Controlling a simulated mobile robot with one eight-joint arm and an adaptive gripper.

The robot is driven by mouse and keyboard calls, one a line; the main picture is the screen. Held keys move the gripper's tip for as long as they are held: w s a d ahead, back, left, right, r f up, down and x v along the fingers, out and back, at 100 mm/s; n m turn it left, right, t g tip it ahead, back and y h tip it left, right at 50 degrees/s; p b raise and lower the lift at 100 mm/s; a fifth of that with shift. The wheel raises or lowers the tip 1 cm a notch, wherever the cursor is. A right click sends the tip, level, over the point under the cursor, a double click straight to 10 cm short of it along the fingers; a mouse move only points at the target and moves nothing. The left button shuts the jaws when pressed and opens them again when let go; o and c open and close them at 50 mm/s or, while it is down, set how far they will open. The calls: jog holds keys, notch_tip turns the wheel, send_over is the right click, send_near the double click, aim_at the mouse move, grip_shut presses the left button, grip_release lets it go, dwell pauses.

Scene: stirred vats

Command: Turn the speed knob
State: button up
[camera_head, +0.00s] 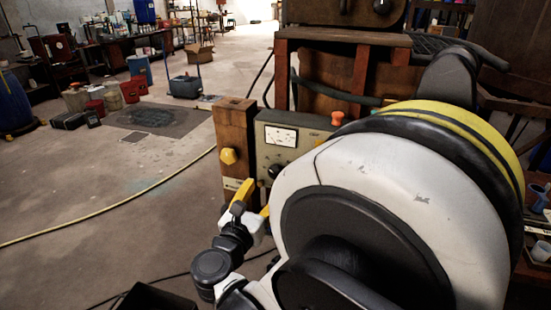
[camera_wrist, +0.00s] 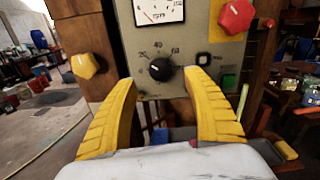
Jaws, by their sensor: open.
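The speed knob is a round black knob (camera_wrist: 160,70) with a pale pointer mark, on a grey control panel (camera_wrist: 192,42). Numbers 20, 40 and 60 are printed around it. In the head view the knob (camera_head: 274,171) shows just above my gripper (camera_head: 254,203). In the wrist view my gripper (camera_wrist: 168,84) has its two yellow fingers wide apart and nothing between them. The knob appears between and slightly beyond the fingertips, with no contact visible. My white arm hides much of the panel's right side in the head view.
A needle meter (camera_wrist: 158,9) sits above the knob. A yellow knob (camera_wrist: 85,65) on a wooden post is at left. A red knob (camera_wrist: 236,17) and a green button (camera_wrist: 228,82) are at right. Open floor (camera_head: 110,190) lies left in the head view, crossed by a yellow hose.

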jog(key=b+x, duration=0.1)
jog(key=x, duration=0.6)
jog(key=shift+f, duration=0.1)
jog(key=shift+c, duration=0.2)
jog(key=c, duration=1.1)
